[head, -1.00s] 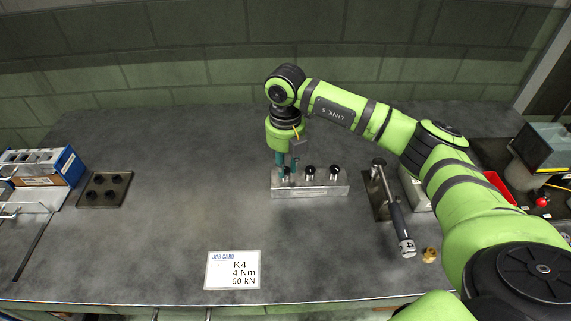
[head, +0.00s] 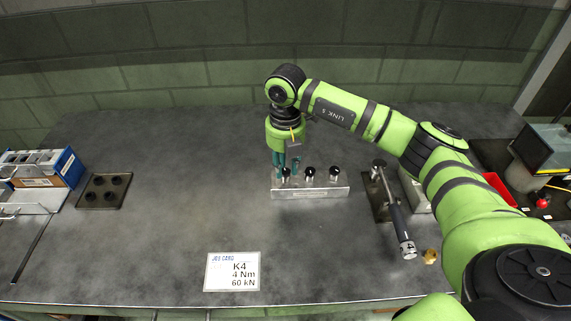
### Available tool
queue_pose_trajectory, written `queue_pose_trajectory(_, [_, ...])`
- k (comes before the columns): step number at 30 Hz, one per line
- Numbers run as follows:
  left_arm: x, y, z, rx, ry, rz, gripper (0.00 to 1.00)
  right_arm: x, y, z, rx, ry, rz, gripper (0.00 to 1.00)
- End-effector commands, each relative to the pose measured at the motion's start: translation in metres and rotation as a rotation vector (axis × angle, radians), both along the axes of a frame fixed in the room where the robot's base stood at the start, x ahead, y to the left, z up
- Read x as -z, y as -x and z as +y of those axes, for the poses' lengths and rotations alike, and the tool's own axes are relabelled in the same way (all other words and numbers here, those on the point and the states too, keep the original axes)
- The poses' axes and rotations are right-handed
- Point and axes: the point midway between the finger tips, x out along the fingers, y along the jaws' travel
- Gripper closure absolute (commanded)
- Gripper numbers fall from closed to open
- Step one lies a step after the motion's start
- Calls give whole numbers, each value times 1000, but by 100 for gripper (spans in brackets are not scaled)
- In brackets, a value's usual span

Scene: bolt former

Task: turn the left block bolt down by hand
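The metal block (head: 312,192) stands at the middle of the bench with a row of dark-headed bolts on top. The left block bolt (head: 286,174) is at the block's left end, partly hidden by my gripper. My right gripper (head: 287,166) points down from above, its teal fingers close around or beside that bolt's head. At this size I cannot tell whether the fingers grip it or stand slightly apart from it. The other bolts (head: 310,173) and (head: 334,173) stand upright and clear of the gripper. My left gripper is not in view.
A torque wrench (head: 395,215) lies right of the block, with a brass piece (head: 430,256) near its handle end. A job card (head: 232,271) reads K4, 4 Nm, 60 kN. A dark holed plate (head: 104,191) and a blue bin (head: 68,166) are left. The left-centre bench is clear.

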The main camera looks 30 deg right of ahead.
Motion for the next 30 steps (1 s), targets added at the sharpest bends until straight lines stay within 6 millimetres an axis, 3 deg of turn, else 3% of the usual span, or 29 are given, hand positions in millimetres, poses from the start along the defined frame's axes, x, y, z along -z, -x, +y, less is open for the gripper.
queue_pose_trajectory(10, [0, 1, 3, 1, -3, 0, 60, 0, 0, 0, -1, 0, 1, 53])
queue_pose_trajectory(14, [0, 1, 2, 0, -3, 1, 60, -9, 0, 0, -1, -1, 1, 53])
queue_pose_trajectory(24, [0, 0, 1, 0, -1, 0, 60, -78, 0, 0, -2, 0, -3, 53])
queue_pose_trajectory(30, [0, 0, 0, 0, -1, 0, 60, -109, 0, 0, 0, 0, -1, 53])
